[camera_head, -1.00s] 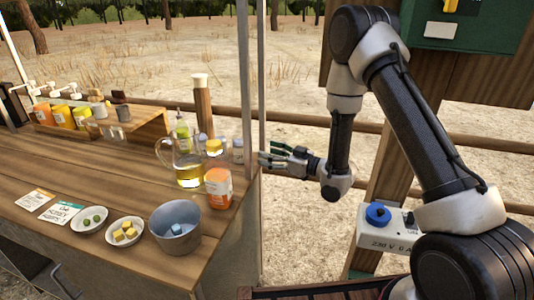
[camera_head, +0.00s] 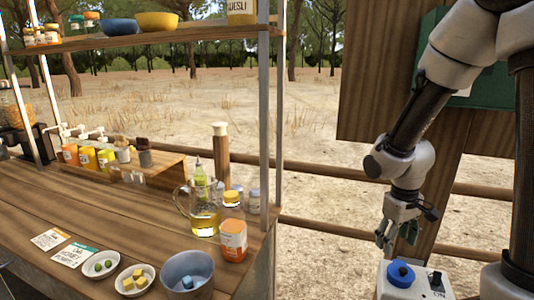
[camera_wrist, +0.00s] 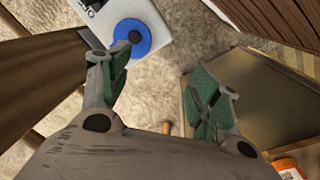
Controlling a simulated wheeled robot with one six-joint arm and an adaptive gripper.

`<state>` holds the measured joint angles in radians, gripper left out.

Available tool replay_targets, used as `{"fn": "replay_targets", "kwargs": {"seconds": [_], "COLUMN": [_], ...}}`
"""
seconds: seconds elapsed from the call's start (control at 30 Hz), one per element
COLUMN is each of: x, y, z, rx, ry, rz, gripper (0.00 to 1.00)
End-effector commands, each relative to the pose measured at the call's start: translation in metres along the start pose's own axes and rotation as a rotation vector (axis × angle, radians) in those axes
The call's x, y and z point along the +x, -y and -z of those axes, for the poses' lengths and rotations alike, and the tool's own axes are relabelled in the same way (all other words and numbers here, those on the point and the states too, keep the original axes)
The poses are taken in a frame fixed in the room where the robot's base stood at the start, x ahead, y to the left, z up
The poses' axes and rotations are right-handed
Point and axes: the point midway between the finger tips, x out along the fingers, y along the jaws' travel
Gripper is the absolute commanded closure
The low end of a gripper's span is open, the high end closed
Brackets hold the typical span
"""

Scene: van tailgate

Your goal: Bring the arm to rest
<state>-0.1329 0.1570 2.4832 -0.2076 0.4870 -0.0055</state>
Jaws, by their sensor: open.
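My gripper (camera_head: 398,236) hangs pointing down at the right of the head view, off the side of the counter. In the wrist view my gripper (camera_wrist: 160,85) is open, its two green-padded fingers wide apart with nothing between them. My arm comes down from the upper right. Below and close to the fingers is a white box (camera_head: 415,282) with a blue round knob (camera_head: 400,274). The knob also shows in the wrist view (camera_wrist: 132,38), beside the left finger. I cannot tell the exact gap between fingers and box.
A wooden post and board (camera_head: 385,75) stand behind my arm.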

Motion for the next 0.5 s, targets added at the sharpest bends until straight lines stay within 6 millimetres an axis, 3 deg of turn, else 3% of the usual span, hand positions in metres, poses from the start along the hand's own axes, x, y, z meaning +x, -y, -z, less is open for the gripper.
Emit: {"fn": "replay_targets", "kwargs": {"seconds": [0.03, 0.1, 0.3, 0.5], "x": [-0.026, -0.055, -0.125, -0.173], "y": [-0.003, -0.001, 0.011, 0.011], "z": [-0.020, -0.050, -0.116, -0.138], "rx": [0.048, 0.110, 0.239, 0.307], "ry": [0.014, 0.042, -0.001, -0.219], "rz": [0.003, 0.018, 0.070, 0.067], "gripper": [0.37, 0.37, 0.37, 0.37]}}
